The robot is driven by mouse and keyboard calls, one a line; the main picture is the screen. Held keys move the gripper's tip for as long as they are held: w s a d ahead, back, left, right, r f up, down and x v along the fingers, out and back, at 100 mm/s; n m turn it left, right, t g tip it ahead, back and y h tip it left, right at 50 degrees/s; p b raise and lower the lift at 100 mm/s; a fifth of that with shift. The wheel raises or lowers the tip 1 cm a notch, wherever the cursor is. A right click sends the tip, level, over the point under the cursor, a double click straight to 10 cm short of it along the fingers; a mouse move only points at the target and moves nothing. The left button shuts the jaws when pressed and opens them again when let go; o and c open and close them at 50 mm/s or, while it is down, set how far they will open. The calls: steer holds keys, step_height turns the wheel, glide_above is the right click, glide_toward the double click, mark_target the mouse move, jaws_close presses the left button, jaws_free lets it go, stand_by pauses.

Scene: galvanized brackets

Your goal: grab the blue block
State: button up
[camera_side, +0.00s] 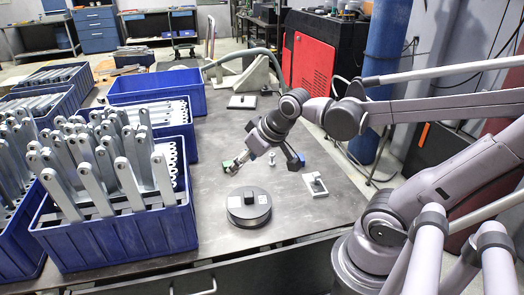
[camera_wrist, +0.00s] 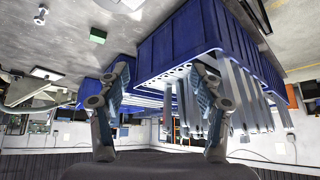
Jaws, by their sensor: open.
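A small green block (camera_side: 228,165) lies on the table right by my gripper's fingertips (camera_side: 238,163) in the side view; I cannot tell there whether they touch. In the wrist view the green block (camera_wrist: 97,36) lies on the table at upper left, apart from the fingers. My gripper (camera_wrist: 160,85) is open, with nothing between its fingers. A small blue patch (camera_side: 301,160) shows beside a dark part near my wrist in the side view; I cannot tell whether it is a block. I make out no clear blue block in the wrist view.
Blue crates of galvanized brackets (camera_side: 120,238) fill the table's left side. An empty-looking blue crate (camera_side: 155,85) stands behind. A dark round disc (camera_side: 249,208) lies in front of my gripper. A white plate with a fitting (camera_side: 315,184) lies to the right. Bare table surrounds the disc.

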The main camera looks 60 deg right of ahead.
steer(key=w+d+f+m+g+h, duration=0.1)
steer(key=w+d+f+m, duration=0.25)
steer(key=d, duration=0.75)
steer(key=w+d+f+m+g+h, duration=0.15)
steer(key=w+d, duration=0.25)
steer(key=d, duration=0.7)
steer(key=s+d+f+m+g+h, duration=0.15)
steer(key=s+d+f, duration=0.25)
steer(key=d+f, duration=0.5)
steer(key=s+d+f+m, duration=0.35)
steer(key=d+f, duration=0.25)
steer(key=d, duration=0.6)
steer(key=shift+x, duration=4.85)
steer(key=shift+a, duration=0.2)
jaws_close()
